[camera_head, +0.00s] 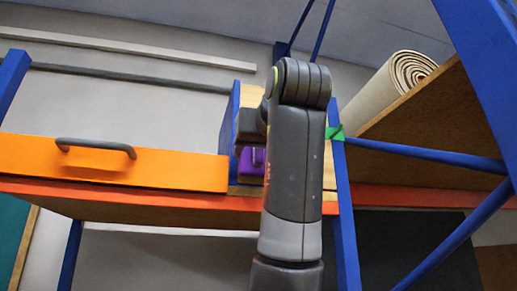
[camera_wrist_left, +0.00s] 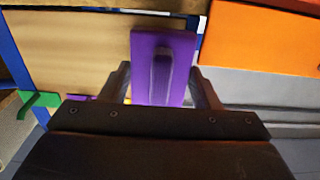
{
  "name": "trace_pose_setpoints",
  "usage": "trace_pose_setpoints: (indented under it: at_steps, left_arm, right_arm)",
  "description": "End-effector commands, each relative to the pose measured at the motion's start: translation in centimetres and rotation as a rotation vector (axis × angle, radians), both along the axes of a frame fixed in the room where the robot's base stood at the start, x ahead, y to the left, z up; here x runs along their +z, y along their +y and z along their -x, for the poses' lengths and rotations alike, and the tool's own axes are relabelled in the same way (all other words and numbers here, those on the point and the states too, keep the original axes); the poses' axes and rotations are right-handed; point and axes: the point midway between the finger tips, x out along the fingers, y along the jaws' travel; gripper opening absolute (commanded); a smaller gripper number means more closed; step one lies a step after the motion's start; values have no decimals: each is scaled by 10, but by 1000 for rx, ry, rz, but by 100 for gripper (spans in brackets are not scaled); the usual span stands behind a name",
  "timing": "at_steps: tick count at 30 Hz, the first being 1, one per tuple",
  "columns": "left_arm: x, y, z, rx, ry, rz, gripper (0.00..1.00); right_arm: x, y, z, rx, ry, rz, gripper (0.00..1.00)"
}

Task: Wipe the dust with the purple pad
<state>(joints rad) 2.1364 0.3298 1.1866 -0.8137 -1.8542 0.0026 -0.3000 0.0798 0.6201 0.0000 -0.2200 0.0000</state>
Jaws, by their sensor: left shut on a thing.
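The purple pad (camera_wrist_left: 147,50) is a flat rectangle with a raised grip bar, and it sits between the fingers of my left gripper (camera_wrist_left: 163,88) in the left wrist view. In the head view the pad (camera_head: 251,163) shows partly beside my left arm, at shelf height. My left gripper (camera_head: 252,140) is shut on the pad and mostly hidden by its own arm there. I cannot tell whether the pad touches the surface behind it. No dust can be made out. My right gripper is not in view.
An orange drawer front (camera_head: 190,171) with a dark handle lies left of the pad. Blue posts (camera_head: 345,215) and braces stand close on the right, with a green clip (camera_head: 335,132). A rolled rug (camera_head: 385,92) rests on a wooden board at the upper right.

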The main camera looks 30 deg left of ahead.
Motion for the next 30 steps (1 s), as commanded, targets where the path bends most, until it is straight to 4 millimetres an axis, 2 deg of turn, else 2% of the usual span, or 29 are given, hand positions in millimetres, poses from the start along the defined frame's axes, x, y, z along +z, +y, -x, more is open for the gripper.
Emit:
trace_pose_setpoints:
  at_steps: [30]
  left_arm:
    - [0, 15, -13, 0, 0, 0, 38]
  right_arm:
    - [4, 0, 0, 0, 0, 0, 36]
